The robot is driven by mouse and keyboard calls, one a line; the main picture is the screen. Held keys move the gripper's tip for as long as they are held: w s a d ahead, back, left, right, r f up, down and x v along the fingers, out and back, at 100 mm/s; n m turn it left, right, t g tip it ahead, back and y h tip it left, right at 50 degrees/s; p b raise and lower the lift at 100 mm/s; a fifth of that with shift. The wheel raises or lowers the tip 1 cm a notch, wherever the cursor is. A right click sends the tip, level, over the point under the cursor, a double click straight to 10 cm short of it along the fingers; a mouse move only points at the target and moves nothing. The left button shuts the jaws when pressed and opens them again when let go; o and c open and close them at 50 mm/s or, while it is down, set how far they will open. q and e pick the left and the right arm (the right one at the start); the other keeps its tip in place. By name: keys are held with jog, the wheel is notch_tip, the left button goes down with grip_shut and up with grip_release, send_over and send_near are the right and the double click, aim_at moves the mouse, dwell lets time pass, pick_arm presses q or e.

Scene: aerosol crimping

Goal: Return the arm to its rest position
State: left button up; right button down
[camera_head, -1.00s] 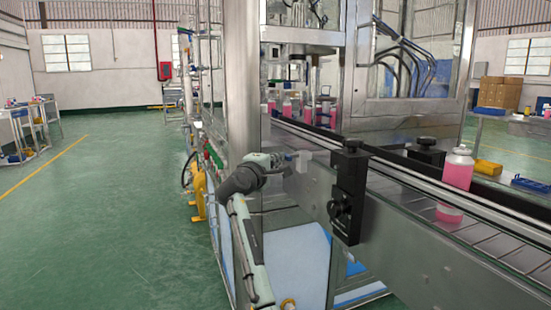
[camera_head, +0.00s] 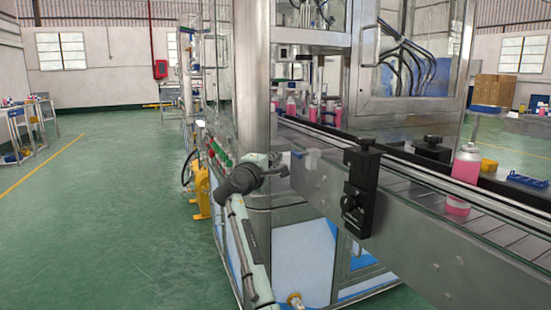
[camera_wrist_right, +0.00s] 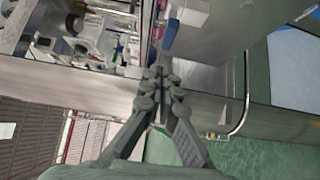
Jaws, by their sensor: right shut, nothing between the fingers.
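My right arm reaches up from the bottom of the head view, beside the steel machine. Whether the fingertips touch the machine I cannot tell. My left gripper does not show.
A conveyor (camera_head: 480,222) runs right of the gripper, carrying a pink bottle (camera_head: 464,180). A black clamp block (camera_head: 359,192) juts from its side. The steel post (camera_head: 250,80) stands close by. Green floor (camera_head: 100,220) on the left is clear.

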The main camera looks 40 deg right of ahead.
jog(key=v, duration=0.8)
jog(key=s+a+f+y, duration=0.2)
jog(key=s+f+y, duration=0.1)
jog(key=f, duration=0.9)
jog(key=s+a+f+g+y, duration=0.15)
jog(key=s+f, duration=0.25)
jog(key=f, duration=0.8)
jog(key=s+a+f+y, duration=0.2)
jog(key=s+f+y, duration=0.1)
jog(key=f, duration=0.8)
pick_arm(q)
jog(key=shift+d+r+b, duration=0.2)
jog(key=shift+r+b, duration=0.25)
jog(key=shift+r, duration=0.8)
pick_arm(e)
jog(key=s+a+f+m+g+y, duration=0.2)
jog(key=s+a+f+y, duration=0.1)
jog(key=s+f, duration=0.7)
jog(key=s+a+f+m+g+y, duration=0.2)
jog(key=s+a+f, duration=0.3)
jog(key=s+f, duration=0.5)
jog(key=s+y, duration=0.1)
jog(key=s, duration=0.5)
jog(key=shift+s+a+f+m+g+y, duration=0.3)
jog(key=shift+s+f+g+y, duration=0.05)
jog(key=shift+f, duration=0.05)
